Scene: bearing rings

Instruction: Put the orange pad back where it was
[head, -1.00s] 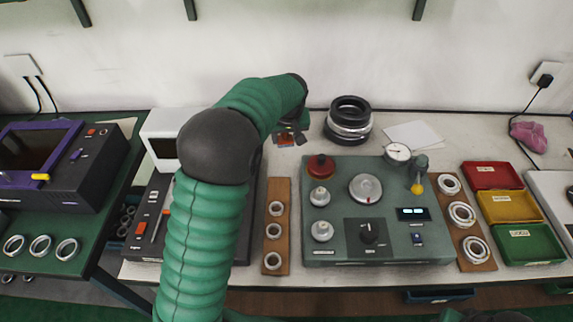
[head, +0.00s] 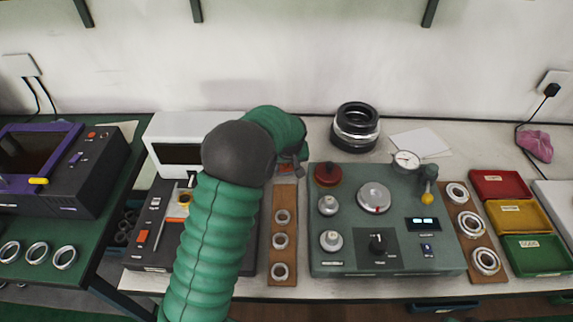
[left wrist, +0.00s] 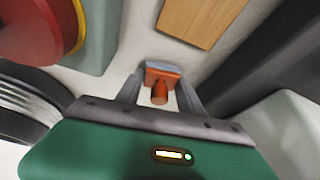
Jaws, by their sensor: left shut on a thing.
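My left gripper (left wrist: 160,90) is shut on the orange pad (left wrist: 159,93), a small block with a round stub and a greyish edge, held between the two fingers in the left wrist view. In the head view my left gripper (head: 299,165) is mostly hidden behind its own green arm, over the bench just left of the green test unit. A dark machine (head: 153,222) with a small orange-and-yellow patch (head: 184,201) on top stands to the left, partly covered by my arm. My right gripper is not in view.
A wooden strip with rings (head: 283,218) lies between the dark machine and the green test unit (head: 400,255). The unit carries a red knob (head: 327,173). Stacked black rings (head: 356,125) stand behind it. A white box (head: 185,128) stands at the back left.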

